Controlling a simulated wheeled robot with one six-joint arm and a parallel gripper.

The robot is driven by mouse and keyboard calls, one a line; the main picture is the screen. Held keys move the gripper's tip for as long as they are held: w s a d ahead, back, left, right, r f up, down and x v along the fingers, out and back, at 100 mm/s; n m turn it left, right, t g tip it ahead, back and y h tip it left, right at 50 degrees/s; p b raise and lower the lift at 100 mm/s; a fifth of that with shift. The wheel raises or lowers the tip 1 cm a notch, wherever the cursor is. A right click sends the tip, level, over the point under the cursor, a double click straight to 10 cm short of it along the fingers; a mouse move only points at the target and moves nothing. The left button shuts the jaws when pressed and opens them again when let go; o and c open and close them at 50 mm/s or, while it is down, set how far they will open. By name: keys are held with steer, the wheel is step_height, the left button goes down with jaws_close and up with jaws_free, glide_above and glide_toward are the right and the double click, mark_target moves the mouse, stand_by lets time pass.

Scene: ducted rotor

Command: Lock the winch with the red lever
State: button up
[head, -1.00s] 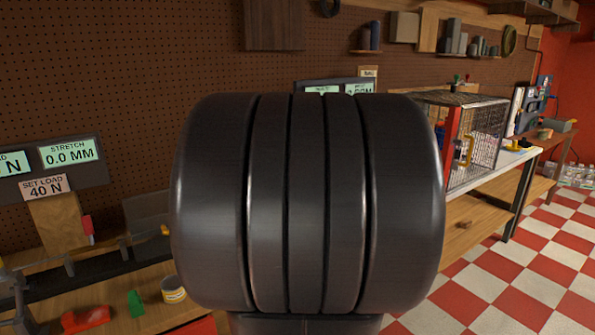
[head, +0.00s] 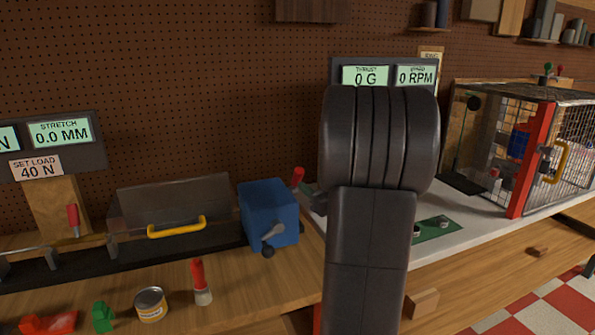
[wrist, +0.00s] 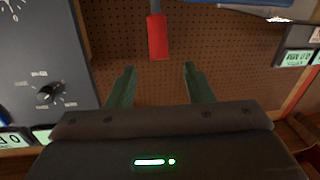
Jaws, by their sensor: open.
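The blue winch (head: 268,213) stands on the wooden bench in the head view, left of my arm, with a grey crank on its front. A red lever (head: 297,178) sticks up at its right side, tilted to the right. In the wrist view my gripper (wrist: 158,72) is open and empty, its two fingers apart. A red handle (wrist: 158,37) on a grey shaft lies just beyond the fingertips, lined up with the gap; I cannot tell for certain that it is the winch's lever. In the head view my own arm hides the gripper.
A clear guard with a yellow handle (head: 177,227) is left of the winch. A red-handled brush (head: 201,282) and a tin (head: 151,303) stand in front. A wire cage (head: 565,150) is at the right. The wrist view shows a dial panel (wrist: 40,60) at the left.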

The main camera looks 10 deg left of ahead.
mark_target(297, 180)
steer(key=p+x, duration=0.1)
steer(key=x, duration=0.9)
steer(key=shift+w+f, duration=0.1)
steer(key=shift+w, duration=0.1)
jaws_close()
